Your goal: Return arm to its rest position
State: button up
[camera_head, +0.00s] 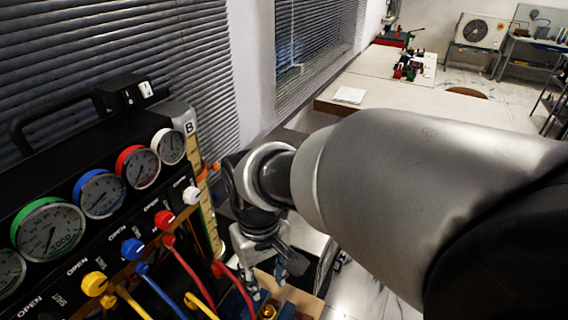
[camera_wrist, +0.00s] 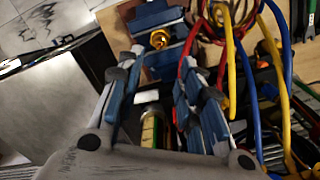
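My gripper (camera_head: 266,285) hangs at the end of my bent arm, fingers pointing down, just right of the gauge rig (camera_head: 105,225). In the wrist view its two blue-grey fingers (camera_wrist: 160,68) stand apart with nothing held between them. A blue block (camera_wrist: 170,17) with a brass fitting (camera_wrist: 159,39) lies just beyond the fingertips. The brass fitting also shows near the bottom of the head view (camera_head: 268,312). My arm's large grey link fills the right of the head view and hides part of the floor and bench.
The rig carries several gauges, coloured knobs (camera_head: 133,249) and yellow, blue and red hoses (camera_head: 190,275). Yellow (camera_wrist: 229,60) and blue hoses (camera_wrist: 252,90) run close to the right finger. Window blinds (camera_head: 100,50) stand behind. A long table (camera_head: 395,97) is farther back.

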jog(key=shift+r, duration=0.3)
jog(key=s+d+r+m+t, duration=0.1)
jog(key=s+d+r+m, duration=0.1)
jog(key=d, duration=0.5)
jog(key=s+d+r+m+t+b, duration=0.1)
jog(key=s+d+r+m+t, duration=0.1)
jog(key=s+d, duration=0.2)
jog(key=s+d+r+m+t, duration=0.1)
jog(key=s+d+r+m, duration=0.1)
jog(key=d, duration=0.8)
jog(key=shift+s+m+t, duration=0.3)
jog(key=shift+s+m, duration=0.3)
jog(key=shift+s, duration=0.05)
